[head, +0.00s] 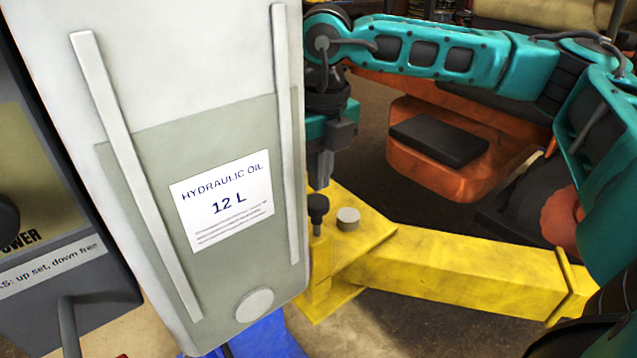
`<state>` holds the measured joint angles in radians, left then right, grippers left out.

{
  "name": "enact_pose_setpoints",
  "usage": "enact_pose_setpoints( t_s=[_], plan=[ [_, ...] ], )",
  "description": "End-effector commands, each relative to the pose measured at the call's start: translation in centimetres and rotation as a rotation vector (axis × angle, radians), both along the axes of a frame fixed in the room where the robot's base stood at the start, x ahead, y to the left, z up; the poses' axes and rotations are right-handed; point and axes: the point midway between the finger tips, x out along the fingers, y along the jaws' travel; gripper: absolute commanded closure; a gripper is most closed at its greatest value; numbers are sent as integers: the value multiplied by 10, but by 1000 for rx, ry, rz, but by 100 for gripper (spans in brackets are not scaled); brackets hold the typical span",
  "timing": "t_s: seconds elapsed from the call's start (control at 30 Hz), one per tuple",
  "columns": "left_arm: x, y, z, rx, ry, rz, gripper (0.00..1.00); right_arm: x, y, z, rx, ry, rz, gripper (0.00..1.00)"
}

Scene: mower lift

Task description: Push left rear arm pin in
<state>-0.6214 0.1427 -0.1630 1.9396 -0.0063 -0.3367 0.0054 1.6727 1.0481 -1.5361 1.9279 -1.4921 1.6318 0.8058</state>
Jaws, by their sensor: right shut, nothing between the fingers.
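A black-knobbed pin (318,205) stands upright at the inner end of the yellow lift arm (465,268), just right of the hydraulic oil tank. Part of its stem shows below the knob. My right gripper (320,182) points down directly above the knob, its fingers shut and empty. The fingertips are very close to the knob top; I cannot tell whether they touch it. A grey round cap (348,217) sits on the yellow arm just right of the pin. My left gripper is not in view.
The white and grey hydraulic oil tank (225,290) fills the left middle, close beside my right gripper. A dark control panel (75,300) with labels stands at far left. An orange mower (455,180) with a black pad is behind the yellow arm. Something blue (265,338) lies below the tank.

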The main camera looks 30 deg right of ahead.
Motion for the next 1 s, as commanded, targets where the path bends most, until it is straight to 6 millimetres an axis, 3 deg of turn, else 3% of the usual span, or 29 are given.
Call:
enact_pose_setpoints(
  t_s=[0.2,0.63,1.0],
  plan=[
    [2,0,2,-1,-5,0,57,0,0,-22,0,1,0,100],
    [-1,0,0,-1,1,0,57,1,0,-26,0,-1,-1,100],
    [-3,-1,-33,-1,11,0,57,0,1,-62,1,1,0,100]
  ],
)
